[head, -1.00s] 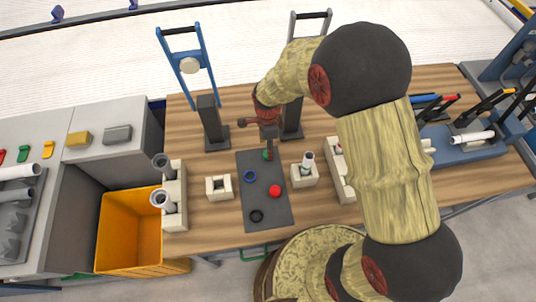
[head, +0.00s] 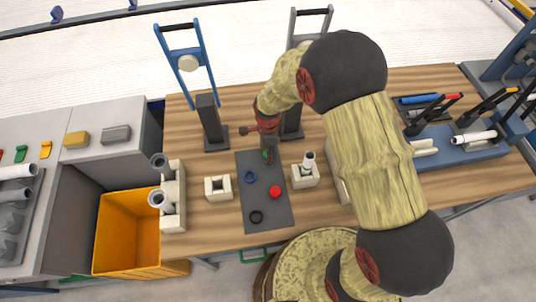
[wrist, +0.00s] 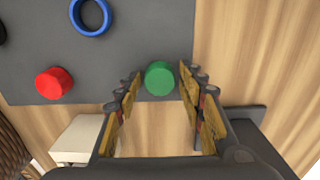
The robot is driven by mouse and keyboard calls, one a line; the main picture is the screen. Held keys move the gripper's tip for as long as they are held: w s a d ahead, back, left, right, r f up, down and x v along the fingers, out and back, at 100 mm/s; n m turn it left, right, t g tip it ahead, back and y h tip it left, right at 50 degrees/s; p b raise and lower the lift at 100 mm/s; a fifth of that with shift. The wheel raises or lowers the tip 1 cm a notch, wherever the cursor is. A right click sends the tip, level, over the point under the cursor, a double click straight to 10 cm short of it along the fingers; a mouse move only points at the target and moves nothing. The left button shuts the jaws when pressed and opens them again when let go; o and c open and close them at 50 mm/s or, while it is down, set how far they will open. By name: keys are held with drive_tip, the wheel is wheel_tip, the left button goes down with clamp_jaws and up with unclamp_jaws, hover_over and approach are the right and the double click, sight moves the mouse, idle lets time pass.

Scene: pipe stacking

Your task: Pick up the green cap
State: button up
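The green cap (wrist: 159,78) lies on the dark grey mat (wrist: 120,60), near the mat's edge. In the wrist view my gripper (wrist: 158,85) is open, with one finger on each side of the cap and a gap beside it. In the head view my gripper (head: 269,153) is over the back right part of the mat and hides most of the cap (head: 265,155). I cannot tell the exact height of the fingertips above the mat.
A red cap (head: 274,192), a blue ring (head: 250,177) and a black ring (head: 256,217) lie on the same mat. A pale block with an upright pipe (head: 305,175) stands right of the mat. A hollow pale block (head: 218,188) stands left of it.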

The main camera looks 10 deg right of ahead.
drive_tip(key=c, duration=0.5)
drive_tip(key=shift+c, duration=0.2)
drive_tip(key=shift+r, duration=0.15)
